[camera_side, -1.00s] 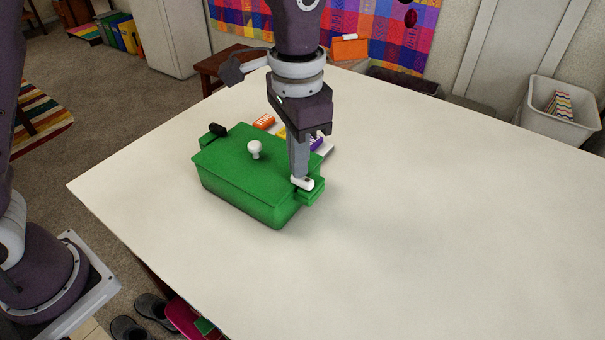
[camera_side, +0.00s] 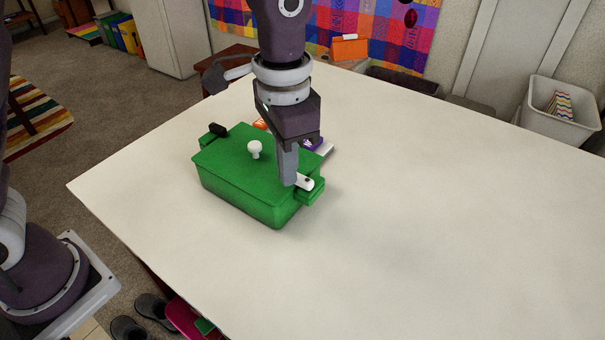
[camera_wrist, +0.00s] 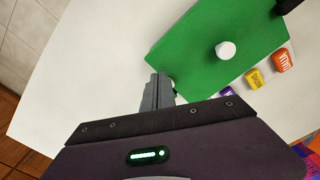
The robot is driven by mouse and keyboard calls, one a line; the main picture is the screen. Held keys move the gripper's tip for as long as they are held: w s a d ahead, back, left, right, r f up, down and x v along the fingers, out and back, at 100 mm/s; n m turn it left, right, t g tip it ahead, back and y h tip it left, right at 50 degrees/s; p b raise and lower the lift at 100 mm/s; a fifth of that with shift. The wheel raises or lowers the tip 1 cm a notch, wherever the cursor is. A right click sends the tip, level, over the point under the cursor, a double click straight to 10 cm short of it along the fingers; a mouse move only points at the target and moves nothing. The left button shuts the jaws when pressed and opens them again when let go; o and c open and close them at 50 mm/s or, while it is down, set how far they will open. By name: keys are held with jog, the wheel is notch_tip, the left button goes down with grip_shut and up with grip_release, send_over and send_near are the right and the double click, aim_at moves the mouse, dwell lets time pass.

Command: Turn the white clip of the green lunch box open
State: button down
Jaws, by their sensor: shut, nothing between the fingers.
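The green lunch box (camera_side: 240,180) stands on the table with its lid on and a white knob (camera_side: 254,149) on top. It also shows in the wrist view (camera_wrist: 205,68). The white clip (camera_side: 306,183) lies across the right end of the lid, over the green end ledge. My gripper (camera_side: 288,183) is shut and empty, pointing down, with its tips at the clip's left end. I cannot tell whether they touch it. In the wrist view my fingers (camera_wrist: 157,92) hide most of the clip. A black clip (camera_side: 218,129) sits at the box's far left end.
Small labelled blocks lie behind the box: orange (camera_wrist: 283,60), yellow (camera_wrist: 253,78) and purple (camera_wrist: 228,92). The table (camera_side: 430,210) is clear to the right and in front. A grey bin (camera_side: 560,125) stands beyond the table at the right.

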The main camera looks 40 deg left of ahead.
jog(key=shift+s+a, duration=0.1)
jog(key=shift+s, duration=0.35)
jog(key=shift+f, duration=0.55)
